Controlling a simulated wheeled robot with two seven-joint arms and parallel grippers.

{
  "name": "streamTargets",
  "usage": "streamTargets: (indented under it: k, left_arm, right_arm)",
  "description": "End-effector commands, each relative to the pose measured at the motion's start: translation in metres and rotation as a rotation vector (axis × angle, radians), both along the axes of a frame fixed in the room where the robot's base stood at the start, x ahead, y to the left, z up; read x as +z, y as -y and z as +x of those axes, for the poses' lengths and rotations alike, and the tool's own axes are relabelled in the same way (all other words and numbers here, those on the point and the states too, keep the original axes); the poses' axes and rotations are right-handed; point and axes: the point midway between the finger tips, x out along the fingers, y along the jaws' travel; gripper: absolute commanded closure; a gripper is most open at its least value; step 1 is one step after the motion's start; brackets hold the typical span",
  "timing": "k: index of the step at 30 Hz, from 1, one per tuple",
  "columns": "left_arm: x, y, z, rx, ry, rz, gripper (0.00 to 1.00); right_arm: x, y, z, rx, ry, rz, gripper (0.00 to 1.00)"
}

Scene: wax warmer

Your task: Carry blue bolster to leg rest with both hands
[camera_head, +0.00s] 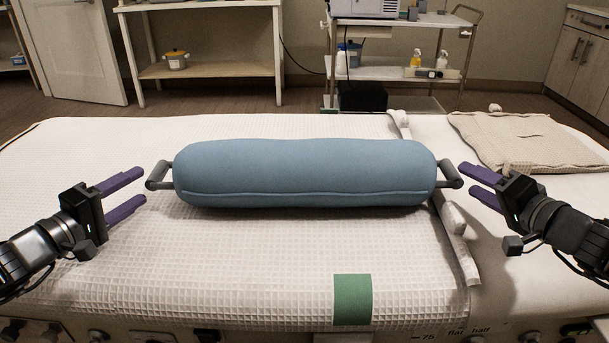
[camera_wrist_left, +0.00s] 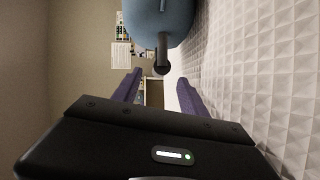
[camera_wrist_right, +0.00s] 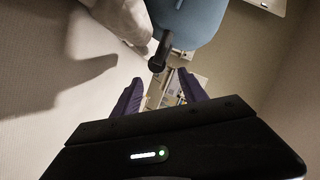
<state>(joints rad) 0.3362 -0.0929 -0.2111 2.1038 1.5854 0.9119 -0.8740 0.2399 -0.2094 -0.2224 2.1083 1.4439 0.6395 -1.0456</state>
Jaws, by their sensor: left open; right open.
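The blue bolster (camera_head: 305,172) lies crosswise on the white bed, with a grey handle at each end. The left handle (camera_head: 157,175) is just beyond my left gripper (camera_head: 143,186), which is open, empty and apart from it. The right handle (camera_head: 450,176) is just beyond my right gripper (camera_head: 464,183), also open and empty. In the left wrist view the bolster (camera_wrist_left: 158,18) and its handle (camera_wrist_left: 163,55) show ahead of the spread purple fingers. In the right wrist view the bolster (camera_wrist_right: 188,20) and handle (camera_wrist_right: 160,52) show likewise. I cannot make out which part is the leg rest.
The bed (camera_head: 250,260) has a textured white cover, with a green patch (camera_head: 352,299) near its front edge. A grey-white rail (camera_head: 455,235) runs beside the bolster's right end. A folded beige towel (camera_head: 530,140) lies at the back right. A trolley (camera_head: 400,70) and shelf (camera_head: 207,70) stand behind.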

Motion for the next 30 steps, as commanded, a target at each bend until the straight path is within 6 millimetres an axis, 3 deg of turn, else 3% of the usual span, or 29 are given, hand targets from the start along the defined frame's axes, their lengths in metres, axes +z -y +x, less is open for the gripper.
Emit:
streamTargets:
  k: [15,26,30]
  left_arm:
    - [-0.006,0.029,0.057,-0.002,0.000,0.000,0.50]
    - [-0.006,0.032,0.062,-0.001,0.001,0.000,0.50]
    - [-0.006,0.032,0.062,-0.001,0.001,0.000,0.60]
  right_arm:
    - [-0.014,-0.021,0.060,0.001,-0.002,0.001,0.50]
    - [-0.015,-0.022,0.064,0.000,0.000,0.001,0.50]
    - [-0.015,-0.022,0.064,0.000,0.000,0.001,0.60]
